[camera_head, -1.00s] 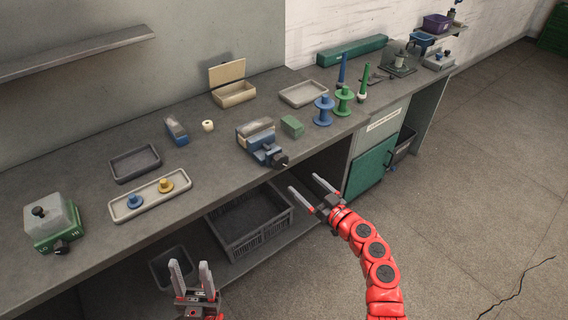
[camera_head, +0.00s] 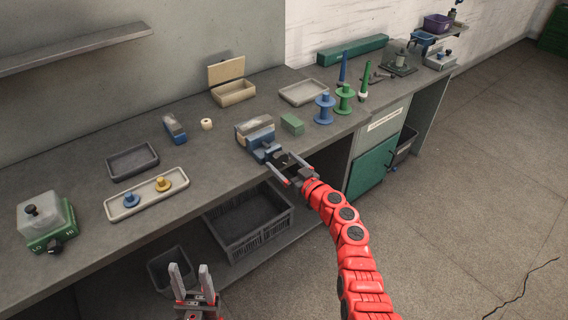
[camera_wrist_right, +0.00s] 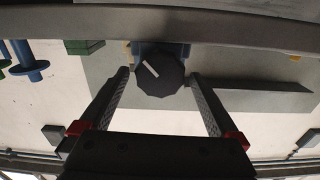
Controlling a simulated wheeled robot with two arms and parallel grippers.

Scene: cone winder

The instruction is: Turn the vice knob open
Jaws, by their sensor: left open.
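The blue vice (camera_head: 258,137) is mounted at the front edge of the bench. Its black knob (camera_wrist_right: 160,76) faces me in the right wrist view, with a white mark on its face pointing to the upper left. My right gripper (camera_wrist_right: 160,84) is open, with one finger on each side of the knob; I cannot tell whether either finger touches it. In the head view the right gripper (camera_head: 279,170) is at the vice's front and partly hides the knob. My left gripper (camera_head: 191,279) is open and empty, low in front of the bench, away from the vice.
A green block (camera_head: 292,124) and blue and green spools (camera_head: 325,108) stand on the bench right of the vice. A tray with two small knobs (camera_head: 118,207) lies to the left. A grey crate (camera_head: 250,232) sits on the shelf below.

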